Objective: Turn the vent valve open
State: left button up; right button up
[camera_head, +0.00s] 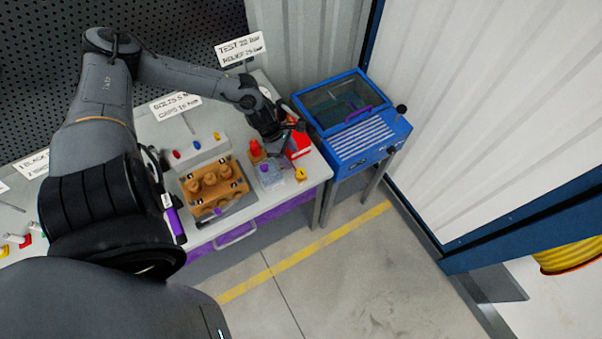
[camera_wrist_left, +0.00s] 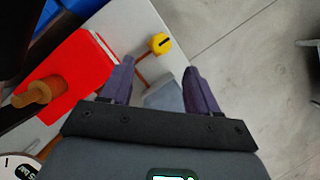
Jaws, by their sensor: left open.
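A small round yellow knob (camera_head: 300,174) with a dark line across it sits near the right front corner of the bench. It looks like the vent valve, though no label on it can be read. In the left wrist view the yellow knob (camera_wrist_left: 160,43) lies just beyond the fingertips, roughly between them, and no contact shows. My left gripper (camera_head: 280,140) is above the red box, behind the knob in the head view. In the wrist view its two purple fingers (camera_wrist_left: 158,72) are apart with nothing held. My right gripper is not in view.
A red box (camera_wrist_left: 75,75) with an orange-brown handle (camera_wrist_left: 38,93) stands close beside the left fingers. A clear block (camera_head: 269,176) and an orange pump block (camera_head: 213,188) are on the bench. A blue cabinet (camera_head: 375,140) stands to the right.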

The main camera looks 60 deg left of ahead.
aim_at(301, 171)
pick_arm(q)
jog(key=shift+b+x, duration=4.8)
jog(key=shift+x, duration=0.5)
jog(key=shift+d, duration=0.15)
jog(key=c, duration=1)
jog(key=shift+c, duration=0.2)
